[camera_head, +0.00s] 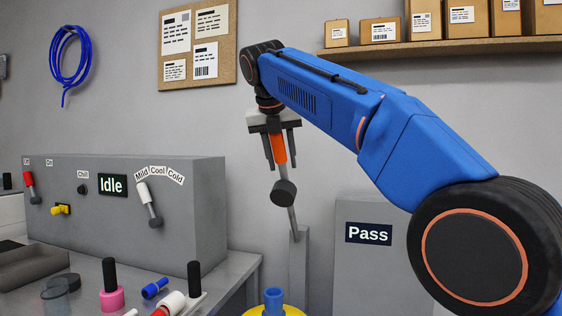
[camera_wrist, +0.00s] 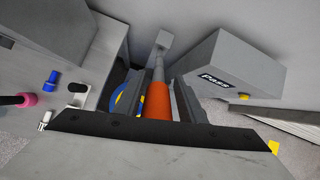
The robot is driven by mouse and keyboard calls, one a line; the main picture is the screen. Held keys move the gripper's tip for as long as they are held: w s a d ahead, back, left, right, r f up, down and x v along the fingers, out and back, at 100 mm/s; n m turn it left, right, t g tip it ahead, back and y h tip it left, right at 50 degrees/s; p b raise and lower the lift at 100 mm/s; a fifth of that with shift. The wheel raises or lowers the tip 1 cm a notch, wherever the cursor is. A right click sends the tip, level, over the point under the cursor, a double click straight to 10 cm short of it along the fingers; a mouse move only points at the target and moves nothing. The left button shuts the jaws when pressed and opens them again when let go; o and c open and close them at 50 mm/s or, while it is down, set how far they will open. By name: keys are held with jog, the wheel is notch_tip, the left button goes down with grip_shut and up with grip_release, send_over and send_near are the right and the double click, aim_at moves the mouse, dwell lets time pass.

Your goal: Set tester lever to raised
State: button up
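The tester lever has an orange handle (camera_head: 279,150) on a grey rod with a dark round weight (camera_head: 283,193). The rod rises from a narrow grey post (camera_head: 298,262) and leans slightly left, its handle up high. A grey box with a "Pass" sign (camera_head: 369,234) stands to the right. My gripper (camera_head: 281,161) points down with a finger on each side of the orange handle. In the wrist view, the handle (camera_wrist: 158,101) lies between my gripper's fingers (camera_wrist: 159,84). I cannot tell whether the fingers press on it.
A grey panel (camera_head: 200,215) on the left carries a red lever, a white lever and an "Idle" display. Small pegs and spools stand on the bench before it. A yellow and blue reel (camera_head: 272,301) is low beside the post. A box shelf (camera_head: 440,47) hangs at upper right.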

dwell(0.3)
jog(key=shift+v, duration=3.65)
